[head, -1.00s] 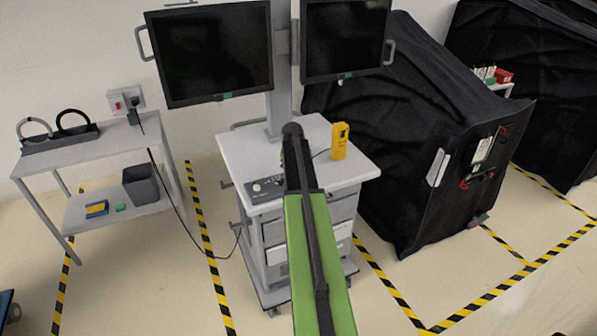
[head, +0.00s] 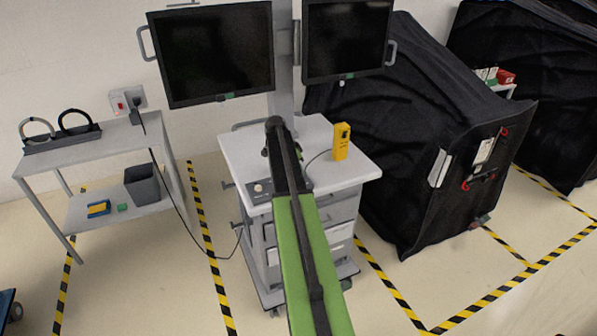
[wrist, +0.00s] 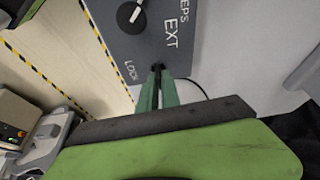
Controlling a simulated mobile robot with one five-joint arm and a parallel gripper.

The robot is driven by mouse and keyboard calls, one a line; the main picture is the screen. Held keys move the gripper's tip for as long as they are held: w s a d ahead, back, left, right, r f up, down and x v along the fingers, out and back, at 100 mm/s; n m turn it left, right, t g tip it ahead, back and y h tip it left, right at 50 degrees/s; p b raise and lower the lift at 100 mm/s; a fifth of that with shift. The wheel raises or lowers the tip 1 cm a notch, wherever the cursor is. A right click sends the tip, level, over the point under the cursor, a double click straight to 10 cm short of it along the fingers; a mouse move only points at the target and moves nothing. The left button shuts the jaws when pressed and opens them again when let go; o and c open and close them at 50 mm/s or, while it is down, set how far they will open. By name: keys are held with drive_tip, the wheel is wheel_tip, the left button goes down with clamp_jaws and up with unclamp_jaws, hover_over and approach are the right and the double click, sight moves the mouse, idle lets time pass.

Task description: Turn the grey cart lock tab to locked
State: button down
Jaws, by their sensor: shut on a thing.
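The grey cart (head: 340,170) with two monitors stands in the middle of the head view. Its dark control panel (head: 258,188) is at the front left of the top, partly behind my arm. In the wrist view the panel (wrist: 185,60) shows a round knob with a white pointer (wrist: 130,12) and the letters EPS, EXT and LOCK. My gripper (wrist: 157,74) is at the panel beside the word LOCK. Its green fingers are close together, shut on the small dark lock tab, which is mostly hidden between the tips. The tab's exact angle cannot be told.
A yellow device (head: 341,141) with a cable stands on the cart top. A side table (head: 90,146) with a grey bin (head: 142,184) is at left. Black covered carts (head: 420,150) stand close on the right. Striped tape marks the floor.

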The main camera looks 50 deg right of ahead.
drive_tip(key=shift+w+m, duration=0.3)
drive_tip(key=shift+m, duration=0.3)
drive_tip(key=c, duration=1.6)
unclamp_jaws()
drive_tip(key=shift+a+g, duration=0.1)
drive_tip(key=shift+g, duration=0.2)
drive_tip(key=shift+o, duration=0.2)
drive_tip(key=shift+s, duration=0.1)
drive_tip(key=p+v, duration=1.6)
drive_tip(key=v, duration=0.1)
drive_tip(key=shift+r, duration=0.2)
